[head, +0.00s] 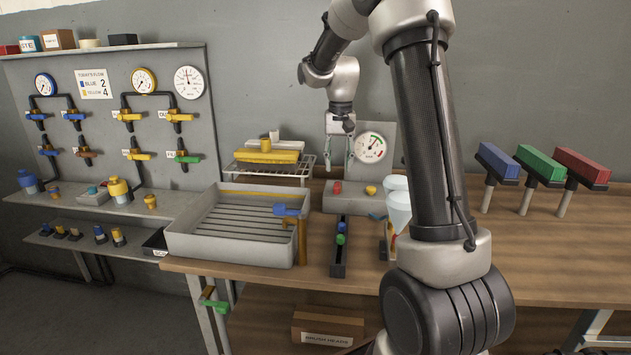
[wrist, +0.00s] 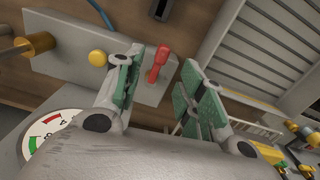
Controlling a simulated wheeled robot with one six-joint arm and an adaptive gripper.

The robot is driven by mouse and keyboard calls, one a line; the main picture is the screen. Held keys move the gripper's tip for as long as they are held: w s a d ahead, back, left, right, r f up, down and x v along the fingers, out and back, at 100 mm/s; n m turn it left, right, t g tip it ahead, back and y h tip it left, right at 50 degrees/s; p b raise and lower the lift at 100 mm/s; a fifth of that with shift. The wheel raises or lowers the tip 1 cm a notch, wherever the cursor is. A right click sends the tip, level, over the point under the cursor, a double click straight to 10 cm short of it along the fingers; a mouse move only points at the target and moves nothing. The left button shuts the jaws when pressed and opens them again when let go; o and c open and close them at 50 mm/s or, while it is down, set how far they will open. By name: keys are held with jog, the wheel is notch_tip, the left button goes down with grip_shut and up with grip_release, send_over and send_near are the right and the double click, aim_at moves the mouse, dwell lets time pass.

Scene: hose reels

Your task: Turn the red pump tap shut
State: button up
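The red pump tap (head: 337,187) sits on the left of a grey pump box (head: 352,205) at the back of the bench, with a yellow knob (head: 371,190) to its right. In the wrist view the red tap (wrist: 159,62) has a long lever and stands just beyond the gap between my fingers; the yellow knob (wrist: 97,57) is left of them. My gripper (head: 338,164) hangs pointing down above the tap. It is open and empty, and in the wrist view its green-padded fingers (wrist: 160,88) are wide apart. I see no contact with the tap.
A pressure gauge (head: 370,146) stands behind the pump box. A grey tray (head: 207,244) and a wire rack with a yellow item (head: 266,156) are to the left. A dark rail (head: 338,262) stands in front, white cups (head: 398,207) to the right. The right bench front is clear.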

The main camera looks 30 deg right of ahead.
aim_at(337, 185)
jog(key=shift+w+a+r, duration=0.1)
jog(key=shift+w+a, duration=0.1)
jog(key=shift+w, duration=0.1)
jog(key=shift+s+d+m, duration=0.1)
jog(key=shift+s+m, duration=0.05)
jog(key=shift+m, duration=0.15)
jog(key=shift+f, duration=0.35)
notch_tip(337, 185, down, 7)
jog(key=shift+f, duration=0.1)
grip_shut()
